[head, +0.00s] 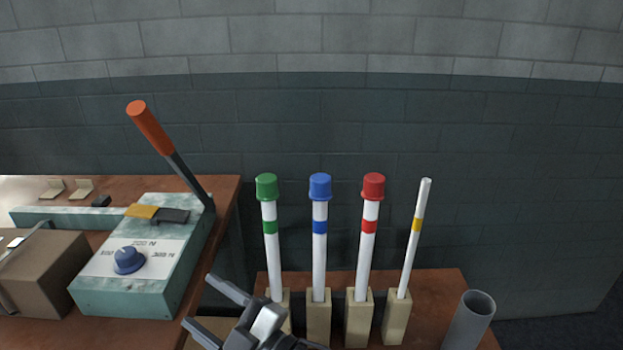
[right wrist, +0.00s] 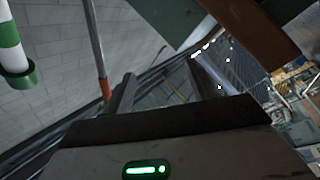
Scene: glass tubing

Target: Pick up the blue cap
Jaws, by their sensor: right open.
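The blue cap (head: 320,186) sits on top of an upright white tube with a blue band (head: 320,227), standing in a beige block (head: 319,318). My right gripper (head: 202,303) is low in the head view, left of and below the cap, its fingers pointing left. It is open and empty, apart from the cap. Its two fingers also show in the right wrist view (right wrist: 160,92), with nothing between them. The blue cap does not show in the right wrist view. My left gripper is not in view.
Green (head: 266,186) and red (head: 373,186) capped tubes flank the blue one. A thin yellow-banded tube (head: 416,226) and a grey cylinder (head: 469,318) stand to the right. A teal box (head: 140,285) with an orange-handled lever (head: 150,127) is on the left table.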

